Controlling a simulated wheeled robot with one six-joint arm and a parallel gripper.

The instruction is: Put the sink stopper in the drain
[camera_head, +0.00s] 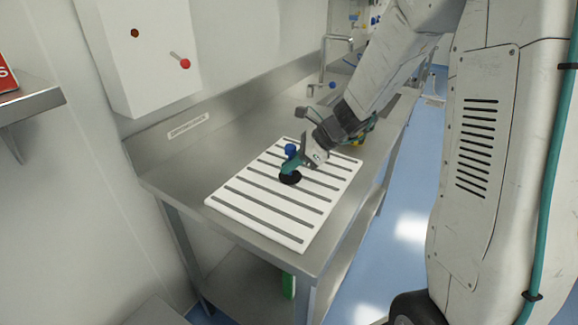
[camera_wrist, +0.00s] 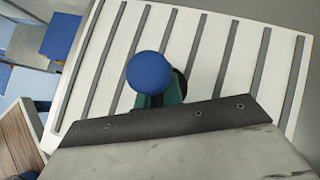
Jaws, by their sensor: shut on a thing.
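The sink stopper has a blue round knob (camera_head: 291,150) and a black disc base (camera_head: 290,178). It is upright, on or just above the white slatted drainboard (camera_head: 230,205); I cannot tell whether it touches. My gripper (camera_head: 291,166) reaches in from the right, and its green fingers are shut on the stopper below the knob. In the wrist view the blue knob (camera_wrist: 149,71) hides most of the fingers (camera_wrist: 160,98), and part of the black base (camera_wrist: 181,82) shows behind them. The drain is not visible in either view.
The drainboard lies on a steel counter (camera_head: 170,170) against the wall. A tap (camera_head: 324,62) stands at the far end of the counter. A white wall box with a red-knobbed lever (camera_head: 185,63) hangs above at left. A yellow item (camera_head: 358,141) shows partly behind my wrist.

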